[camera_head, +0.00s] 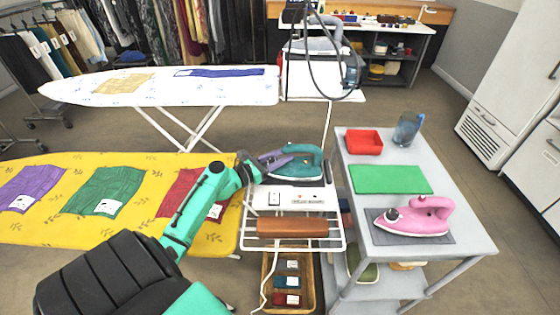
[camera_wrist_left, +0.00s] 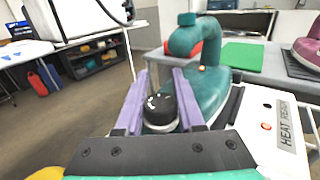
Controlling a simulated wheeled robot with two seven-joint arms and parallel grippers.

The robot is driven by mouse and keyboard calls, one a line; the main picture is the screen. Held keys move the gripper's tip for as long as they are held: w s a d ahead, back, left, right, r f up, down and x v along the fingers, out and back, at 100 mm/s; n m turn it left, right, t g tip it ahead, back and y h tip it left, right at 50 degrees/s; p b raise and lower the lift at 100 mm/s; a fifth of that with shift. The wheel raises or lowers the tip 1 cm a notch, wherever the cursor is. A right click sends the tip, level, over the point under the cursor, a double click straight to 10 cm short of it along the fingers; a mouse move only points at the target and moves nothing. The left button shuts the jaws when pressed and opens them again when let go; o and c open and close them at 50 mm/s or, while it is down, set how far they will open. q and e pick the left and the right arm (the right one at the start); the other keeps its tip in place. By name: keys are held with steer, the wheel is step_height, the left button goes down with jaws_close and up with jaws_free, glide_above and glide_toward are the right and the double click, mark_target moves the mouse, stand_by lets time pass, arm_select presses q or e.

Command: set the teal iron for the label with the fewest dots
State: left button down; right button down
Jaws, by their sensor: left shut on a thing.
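The teal iron (camera_head: 302,168) rests on the white stand to the right of the yellow ironing board. It also shows in the left wrist view (camera_wrist_left: 212,88). My left gripper (camera_wrist_left: 158,75) has its purple fingers on either side of the iron's black dial (camera_wrist_left: 160,110) and is shut on it. The dial has small white marks on top; its setting is not readable. On the yellow board (camera_head: 140,232) lie a purple cloth (camera_head: 32,186), a green cloth (camera_head: 103,188) and a red cloth (camera_head: 182,190). White labels show on the green (camera_head: 108,208) and red (camera_head: 215,211) cloths; their dots are too small to count.
A wooden crate (camera_head: 308,290) sits below the stand. A white-topped board (camera_head: 150,92) stands behind.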

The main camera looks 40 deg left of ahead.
arm_select(q)
steer(key=m+g+h+b, duration=0.1)
steer(key=m+h+b, duration=0.1)
steer(key=d+m+g+h+b, duration=0.1)
steer(key=m+g+h+b, duration=0.1)
steer(key=h+b, duration=0.1)
steer(key=m+g+h+b, duration=0.1)
steer(key=m+h+b, duration=0.1)
steer(key=h, duration=0.1)
steer(key=shift+s+d+f+g, duration=0.15)
steer(key=shift+s+f+g, duration=0.1)
steer(key=shift+s+g, duration=0.15)
steer(key=shift+s+d+r+m+g+h+b, duration=0.15)
steer(key=shift+m+g+h+b, duration=0.35)
steer(key=shift+g+b, duration=0.2)
steer(key=shift+s+d+r+m+g+h+b, duration=0.1)
steer(key=shift+m+g+h+b, duration=0.4)
steer(key=shift+g+b, duration=0.15)
steer(key=c, duration=0.5)
jaws_free()
steer(key=b+v, duration=0.2)
steer(key=v, duration=0.4)
steer(key=b+v, duration=0.2)
steer(key=v, duration=0.5)
steer(key=shift+a+f, duration=0.2)
steer(key=shift+a, duration=0.05)
steer(key=shift+s+a+r+b, duration=0.15)
steer(key=shift+s+a+b, duration=0.15)
steer(key=shift+s+a, duration=0.1)
